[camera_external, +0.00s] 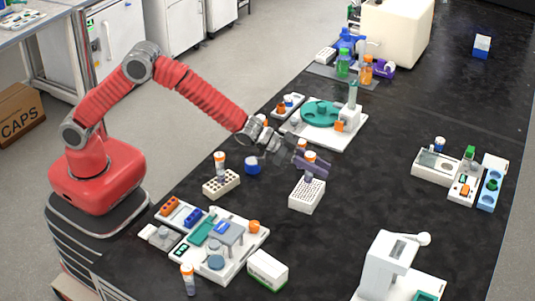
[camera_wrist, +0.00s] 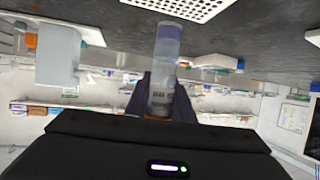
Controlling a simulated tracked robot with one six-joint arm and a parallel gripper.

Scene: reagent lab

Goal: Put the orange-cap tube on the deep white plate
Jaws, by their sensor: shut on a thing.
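My gripper (camera_external: 312,166) is shut on a tube with an orange cap (camera_external: 310,156). In the wrist view, the tube (camera_wrist: 163,75) sits between the dark fingers (camera_wrist: 160,100), with a clear labelled body and a purple end pointing away from my gripper. A bit of orange shows at its gripper end. A deep white plate (camera_external: 304,203) with a grid of holes stands on the black bench just below the tube. Its holed top also shows at the upper edge of the wrist view (camera_wrist: 190,8). I cannot tell whether the tube's end touches the plate.
A small rack (camera_external: 222,190) holding another orange-capped tube (camera_external: 220,160) stands left of the plate, near a blue-capped item (camera_external: 252,166). A device with a teal disc (camera_external: 320,113) is behind. A white-and-green box (camera_external: 267,269) is in front. Bench right of the plate is clear.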

